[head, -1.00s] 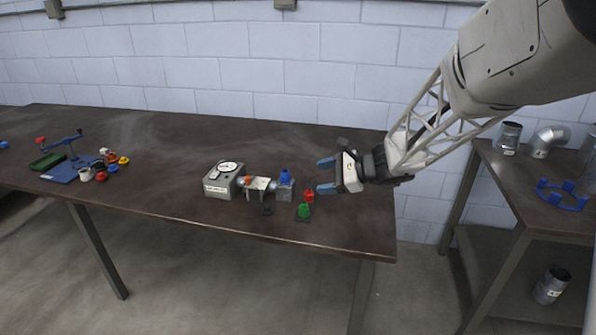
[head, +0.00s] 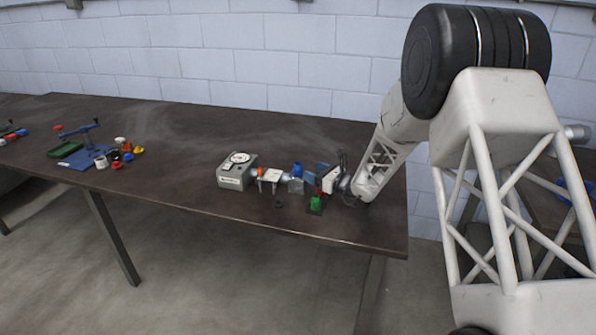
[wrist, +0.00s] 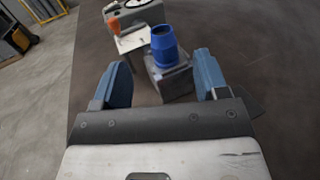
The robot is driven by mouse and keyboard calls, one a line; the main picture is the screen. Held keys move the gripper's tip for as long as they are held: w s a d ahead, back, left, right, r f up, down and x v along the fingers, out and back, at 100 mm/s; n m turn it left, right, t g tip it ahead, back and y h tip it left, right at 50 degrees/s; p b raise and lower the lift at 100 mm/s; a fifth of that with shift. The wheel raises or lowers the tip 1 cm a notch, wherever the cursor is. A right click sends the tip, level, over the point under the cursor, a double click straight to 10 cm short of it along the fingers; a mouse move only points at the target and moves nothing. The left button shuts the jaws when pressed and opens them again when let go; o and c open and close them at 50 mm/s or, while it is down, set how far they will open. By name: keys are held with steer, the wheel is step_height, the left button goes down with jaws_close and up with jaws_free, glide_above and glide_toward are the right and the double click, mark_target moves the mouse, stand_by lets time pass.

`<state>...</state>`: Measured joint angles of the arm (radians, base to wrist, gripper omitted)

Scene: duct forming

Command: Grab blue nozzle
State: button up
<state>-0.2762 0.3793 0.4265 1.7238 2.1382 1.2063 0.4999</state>
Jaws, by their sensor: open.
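The blue nozzle (wrist: 165,45) stands upright on a grey metal block in the wrist view, between and a little beyond my gripper's two fingertips. In the head view the blue nozzle (head: 297,170) sits atop the small grey block (head: 295,186) at the right end of the machine. My gripper (wrist: 164,82) is open and empty, with one blue finger on either side of the block's near side. In the head view my gripper (head: 315,174) is low over the table, just right of the nozzle. The fingers do not appear to touch the nozzle.
A grey box with a dial (head: 237,172) and a small white stand (head: 271,180) are left of the block. A green nozzle (head: 316,203) stands in front of my gripper. A blue press (head: 85,155) and several coloured nozzles stand far left; the table between is clear.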

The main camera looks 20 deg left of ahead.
mark_target(298, 164)
steer(key=shift+w+a+f, duration=0.1)
steer(key=shift+a, duration=0.05)
steer(key=shift+x, duration=1.25)
steer(key=shift+x, duration=2.6)
steer(key=c, duration=1)
